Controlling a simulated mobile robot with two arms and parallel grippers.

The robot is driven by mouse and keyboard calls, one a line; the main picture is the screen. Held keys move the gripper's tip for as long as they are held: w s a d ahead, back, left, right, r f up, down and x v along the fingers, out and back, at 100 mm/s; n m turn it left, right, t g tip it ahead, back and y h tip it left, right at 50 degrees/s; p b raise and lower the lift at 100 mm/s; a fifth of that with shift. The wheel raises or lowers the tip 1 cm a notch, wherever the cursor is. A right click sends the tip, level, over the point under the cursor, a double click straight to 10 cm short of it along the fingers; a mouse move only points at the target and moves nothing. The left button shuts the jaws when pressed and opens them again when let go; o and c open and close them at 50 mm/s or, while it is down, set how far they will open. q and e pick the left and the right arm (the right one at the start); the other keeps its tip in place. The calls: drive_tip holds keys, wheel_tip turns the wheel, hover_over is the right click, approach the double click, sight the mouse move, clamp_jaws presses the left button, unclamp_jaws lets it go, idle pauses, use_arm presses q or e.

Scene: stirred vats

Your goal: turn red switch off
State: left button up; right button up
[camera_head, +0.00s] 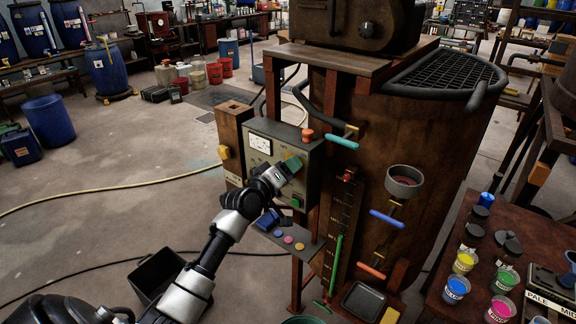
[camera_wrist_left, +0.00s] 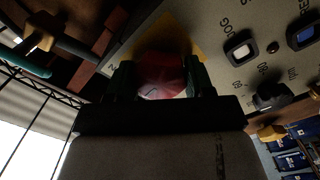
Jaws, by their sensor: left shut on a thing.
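The red switch (camera_wrist_left: 162,74) is a faceted red knob in front of a yellow plate on the grey control panel (camera_wrist_left: 228,72). In the head view the panel (camera_head: 312,158) is a box on the side of the brown vat, and my gripper hides the red knob there. My left gripper (camera_head: 284,171) reaches the panel's right part, near a yellow-green patch. In the left wrist view its two dark green fingers (camera_wrist_left: 162,84) sit on either side of the red knob, shut on it. My right gripper is in neither view.
A small shelf with coloured buttons (camera_head: 289,239) juts out below the panel. Blue (camera_head: 387,219), teal (camera_head: 342,143) and red (camera_head: 371,271) handles stick out from the vat (camera_head: 440,140). A black bin (camera_head: 150,275) stands on the floor. Paint pots (camera_head: 456,289) stand on a right-hand table.

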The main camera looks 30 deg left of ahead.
use_arm(q)
drive_tip(key=n+p, duration=0.1)
drive_tip(key=n, duration=0.3)
drive_tip(key=shift+r+n+p, duration=0.1)
drive_tip(key=shift+n+p, duration=0.7)
drive_tip(key=shift+n, duration=1)
drive_tip(key=o, duration=0.9)
drive_tip(key=s, duration=0.3)
drive_tip(key=s+b, duration=0.1)
drive_tip(key=s, duration=0.3)
drive_tip(key=s+a+b, duration=0.1)
drive_tip(key=s, duration=0.2)
drive_tip(key=shift+s+f, duration=0.2)
drive_tip(key=shift+s, duration=0.15)
